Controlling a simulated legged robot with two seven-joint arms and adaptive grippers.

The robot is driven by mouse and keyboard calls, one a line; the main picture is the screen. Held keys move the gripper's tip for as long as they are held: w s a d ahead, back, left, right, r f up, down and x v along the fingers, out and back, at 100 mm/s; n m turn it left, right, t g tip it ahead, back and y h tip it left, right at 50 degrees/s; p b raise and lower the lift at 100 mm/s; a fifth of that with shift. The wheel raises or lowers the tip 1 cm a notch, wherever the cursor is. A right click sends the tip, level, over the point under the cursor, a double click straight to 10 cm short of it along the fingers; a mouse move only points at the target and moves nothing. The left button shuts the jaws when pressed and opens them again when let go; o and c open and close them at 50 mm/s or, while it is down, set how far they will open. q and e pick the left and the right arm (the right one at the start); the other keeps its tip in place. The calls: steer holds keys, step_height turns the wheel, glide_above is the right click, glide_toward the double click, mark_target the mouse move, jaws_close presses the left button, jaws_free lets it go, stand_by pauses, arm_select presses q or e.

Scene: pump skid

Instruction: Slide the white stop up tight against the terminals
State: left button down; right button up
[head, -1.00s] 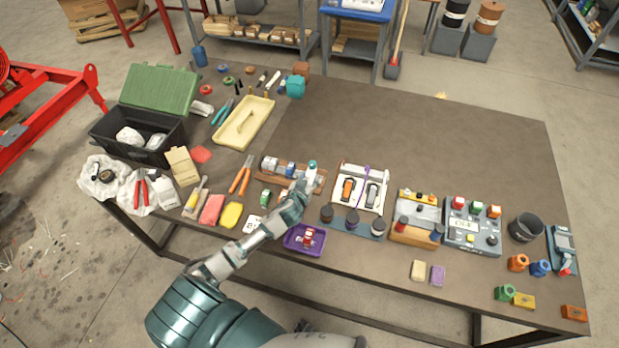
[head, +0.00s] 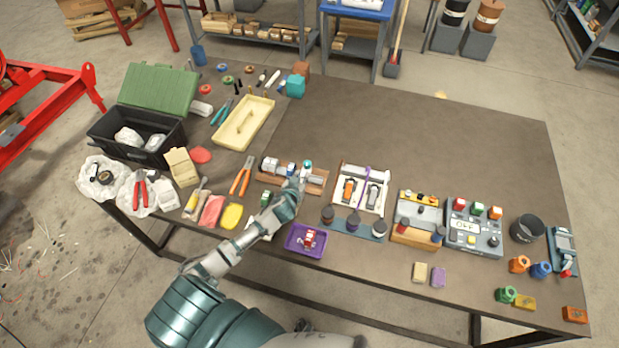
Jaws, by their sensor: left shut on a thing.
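The brown terminal board (head: 264,178) lies near the middle of the table's front part, with a rail along it. Pale and blue terminals (head: 284,168) sit on its left and middle part, with a grey block (head: 268,164) at the left end. My left gripper (head: 302,176) is over the right part of the rail, just right of the terminals, and shut on the white stop. The stop is mostly hidden by the fingers, so I cannot tell whether it touches the terminals. My right gripper is not in view.
A purple tray (head: 294,249) with a red and white item stands in front of my left wrist. A white-based fixture (head: 341,197) is right of the board, and orange-handled pliers (head: 242,178) lie left of it. The table behind is clear.

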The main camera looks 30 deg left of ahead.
arm_select(q)
steer(key=a, duration=0.2)
steer(key=s+a, duration=0.1)
steer(key=a, duration=0.2)
steer(key=a+p, duration=0.1)
steer(key=a, duration=0.2)
steer(key=shift+s+r, duration=0.1)
steer(key=shift+s, duration=0.3)
steer(key=shift+w+d+r, duration=0.1)
steer(key=shift+d+r, duration=0.05)
steer(key=shift+d, duration=0.15)
steer(key=c, duration=1.2)
jaws_free()
steer(key=shift+o, duration=0.6)
steer(key=shift+s+a, duration=0.2)
steer(key=shift+s, duration=0.25)
steer(key=v, duration=1.1)
steer(key=shift+s, duration=0.3)
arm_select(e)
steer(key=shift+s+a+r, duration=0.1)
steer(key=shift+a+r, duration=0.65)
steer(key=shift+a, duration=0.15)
